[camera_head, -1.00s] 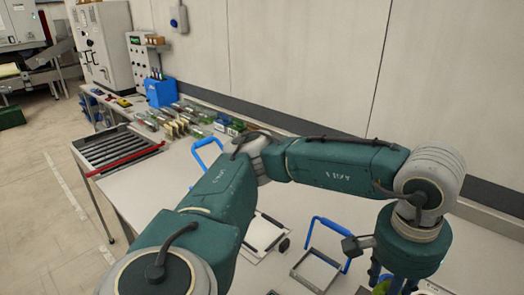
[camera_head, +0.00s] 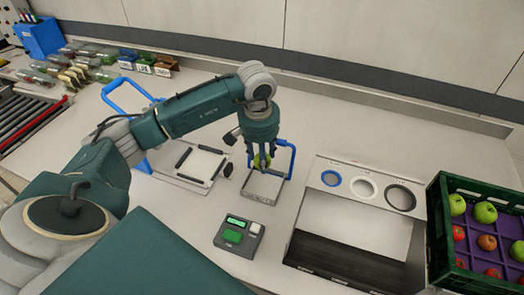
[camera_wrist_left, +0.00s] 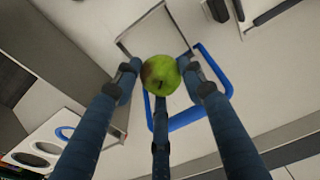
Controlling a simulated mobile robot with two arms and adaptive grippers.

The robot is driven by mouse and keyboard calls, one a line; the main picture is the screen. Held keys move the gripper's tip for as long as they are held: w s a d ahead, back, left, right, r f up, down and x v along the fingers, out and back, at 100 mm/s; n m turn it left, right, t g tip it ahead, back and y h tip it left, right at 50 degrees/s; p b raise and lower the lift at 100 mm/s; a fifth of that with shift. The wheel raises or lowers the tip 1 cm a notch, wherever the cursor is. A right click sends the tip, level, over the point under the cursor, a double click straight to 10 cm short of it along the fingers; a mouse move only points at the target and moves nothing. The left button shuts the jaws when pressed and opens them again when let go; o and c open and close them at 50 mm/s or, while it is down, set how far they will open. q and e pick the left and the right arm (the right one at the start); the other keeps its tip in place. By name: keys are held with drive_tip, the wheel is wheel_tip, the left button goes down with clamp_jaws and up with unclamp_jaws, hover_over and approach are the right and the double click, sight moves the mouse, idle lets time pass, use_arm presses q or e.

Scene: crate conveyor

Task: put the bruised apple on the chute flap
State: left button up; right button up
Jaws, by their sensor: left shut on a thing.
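The bruised apple (camera_head: 262,160) is green, with a brown patch on its left side in the left wrist view (camera_wrist_left: 160,75). My left gripper (camera_head: 262,158) is shut on it, fingers around its sides, seen also in the left wrist view (camera_wrist_left: 162,80). It holds the apple over a small square metal frame (camera_head: 264,188) with a blue handle (camera_head: 293,158). I cannot tell whether the apple touches it. A second, larger plate (camera_head: 202,166) with a blue handle lies to its left. No label shows which is the chute flap. My right gripper is out of view.
A green crate (camera_head: 436,218) with several apples stands at right. Before it is a panel with round holes (camera_head: 364,188) and a dark belt (camera_head: 345,255). A small device with a green screen (camera_head: 240,233) sits in front. Bottles and small boxes (camera_head: 150,64) line the back left.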

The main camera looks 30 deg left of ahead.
use_arm(q)
drive_tip(key=shift+w+d+f+b, duration=0.1)
drive_tip(key=shift+f+b, duration=0.15)
drive_tip(key=shift+f, duration=0.15)
drive_tip(key=shift+w+d+f+b, duration=0.1)
drive_tip(key=shift+f+b, duration=0.1)
drive_tip(key=shift+f, duration=0.2)
wheel_tip(320, 180, down, 6)
drive_tip(key=b, duration=0.3)
drive_tip(key=shift+s+b, duration=0.1)
drive_tip(key=shift+b, duration=0.25)
drive_tip(key=shift+a+f+b, duration=0.1)
drive_tip(key=shift+f+b, duration=0.4)
drive_tip(key=shift+f, duration=0.05)
drive_tip(key=o, duration=1.3)
drive_tip(key=shift+c, duration=0.2)
drive_tip(key=shift+r+p, duration=1.6)
drive_tip(key=shift+r, duration=2)
